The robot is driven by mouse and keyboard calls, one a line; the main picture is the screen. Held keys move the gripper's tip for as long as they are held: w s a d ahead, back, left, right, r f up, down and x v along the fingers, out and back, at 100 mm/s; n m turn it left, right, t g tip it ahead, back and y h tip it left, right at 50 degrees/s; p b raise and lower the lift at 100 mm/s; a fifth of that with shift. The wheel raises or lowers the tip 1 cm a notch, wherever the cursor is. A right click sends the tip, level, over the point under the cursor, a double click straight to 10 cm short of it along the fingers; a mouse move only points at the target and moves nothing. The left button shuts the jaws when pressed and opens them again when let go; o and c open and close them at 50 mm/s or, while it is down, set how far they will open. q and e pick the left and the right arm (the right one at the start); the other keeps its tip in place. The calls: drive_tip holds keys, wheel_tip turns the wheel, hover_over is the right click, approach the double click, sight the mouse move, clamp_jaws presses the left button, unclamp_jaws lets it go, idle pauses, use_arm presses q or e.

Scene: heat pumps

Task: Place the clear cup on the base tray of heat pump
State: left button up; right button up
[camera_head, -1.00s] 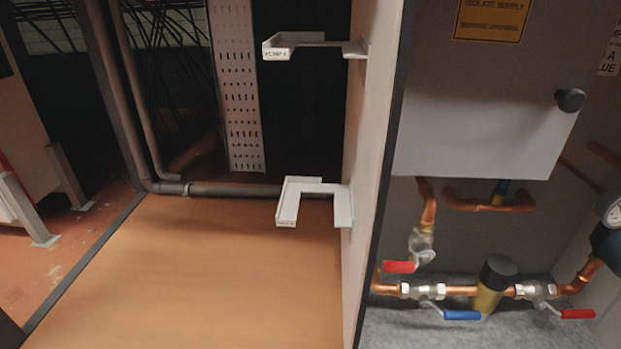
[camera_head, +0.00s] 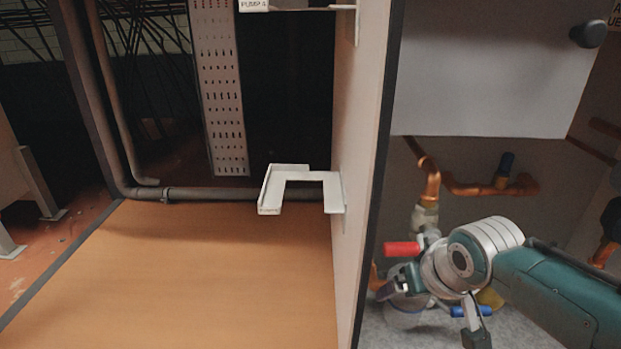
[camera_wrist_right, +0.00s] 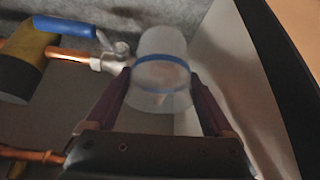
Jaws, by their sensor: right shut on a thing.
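The clear cup (camera_wrist_right: 160,45), with a blue band, is held between the two fingers of my right gripper (camera_wrist_right: 161,80) in the right wrist view. In the head view the cup (camera_head: 405,314) is partly hidden by my right gripper (camera_head: 432,300). It appears low over the grey speckled base tray (camera_head: 385,335) of the heat pump. I cannot tell whether the cup touches the tray. The tray's surface also shows in the right wrist view (camera_wrist_right: 140,12). My left gripper is not in view.
Copper pipes (camera_head: 432,182) and valves with a red handle (camera_head: 401,249) and a blue handle (camera_wrist_right: 65,27) crowd the space around my right gripper. A grey box (camera_head: 490,75) hangs above. A side panel (camera_head: 350,170) with a white bracket (camera_head: 300,182) stands at left.

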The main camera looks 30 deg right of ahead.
sight(403, 322)
drive_tip(key=f+b, duration=0.1)
drive_tip(key=f, duration=0.1)
drive_tip(key=f+b, duration=0.2)
drive_tip(key=f, duration=0.1)
drive_tip(key=f+b, duration=0.2)
drive_tip(key=f, duration=0.1)
drive_tip(key=shift+s+d, duration=0.1)
drive_tip(key=shift+s, duration=0.2)
drive_tip(key=f+b, duration=0.1)
drive_tip(key=b, duration=0.1)
drive_tip(key=f+b, duration=0.2)
drive_tip(key=shift+w+f, duration=0.2)
drive_tip(key=shift+f, duration=0.1)
drive_tip(key=shift+w+f+b, duration=0.1)
drive_tip(key=shift+w+b, duration=0.1)
drive_tip(key=shift+b, duration=0.3)
drive_tip(key=shift+r, duration=0.3)
drive_tip(key=shift+f, duration=0.3)
drive_tip(key=o, duration=1.1)
drive_tip(key=shift+r, duration=0.1)
drive_tip(key=shift+c, duration=0.2)
